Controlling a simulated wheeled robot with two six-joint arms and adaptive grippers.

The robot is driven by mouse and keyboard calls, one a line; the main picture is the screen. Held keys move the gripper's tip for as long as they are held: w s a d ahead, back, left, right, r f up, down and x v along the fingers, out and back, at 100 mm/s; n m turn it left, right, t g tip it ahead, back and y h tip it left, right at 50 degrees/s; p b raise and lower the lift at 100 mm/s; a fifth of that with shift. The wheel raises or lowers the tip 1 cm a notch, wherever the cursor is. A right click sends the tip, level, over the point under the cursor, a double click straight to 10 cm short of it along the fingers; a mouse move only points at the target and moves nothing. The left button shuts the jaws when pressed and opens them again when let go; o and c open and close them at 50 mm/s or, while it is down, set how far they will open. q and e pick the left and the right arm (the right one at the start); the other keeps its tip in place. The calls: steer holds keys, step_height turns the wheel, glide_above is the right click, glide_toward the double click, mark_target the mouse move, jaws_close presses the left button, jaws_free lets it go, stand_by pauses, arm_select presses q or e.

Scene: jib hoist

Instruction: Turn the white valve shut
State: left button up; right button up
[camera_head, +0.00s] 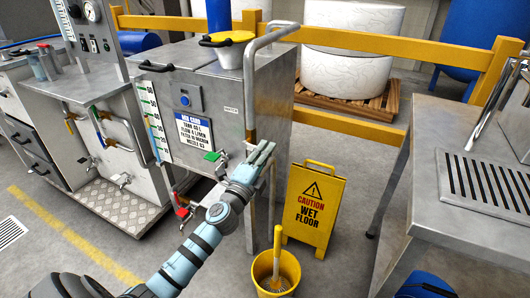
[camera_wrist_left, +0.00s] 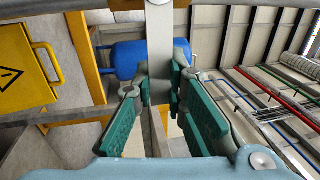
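My left gripper (camera_head: 263,152) reaches up from the bottom of the head view, with its fingertips beside the vertical grey pipe at the tank's right front corner. The left gripper (camera_wrist_left: 160,85) also shows in the wrist view, with its green-padded fingers apart. A pale flat bar (camera_wrist_left: 160,40) runs between and beyond the fingertips there; I cannot tell whether they touch it. The white valve's handle is not clearly distinguishable in the head view, and the gripper may cover it. My right gripper is out of view.
The steel tank (camera_head: 190,85) stands behind the gripper. A yellow wet-floor sign (camera_head: 314,208) and a yellow bucket (camera_head: 276,284) stand on the floor to its right. A steel table (camera_head: 470,218) fills the right side. Yellow rails (camera_head: 400,49) run behind.

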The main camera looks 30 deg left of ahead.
arm_select(q)
steer(key=o, duration=0.4)
steer(key=shift+f, duration=0.1)
steer(key=shift+o, duration=0.2)
steer(key=v, duration=1.2)
steer(key=shift+a, duration=0.1)
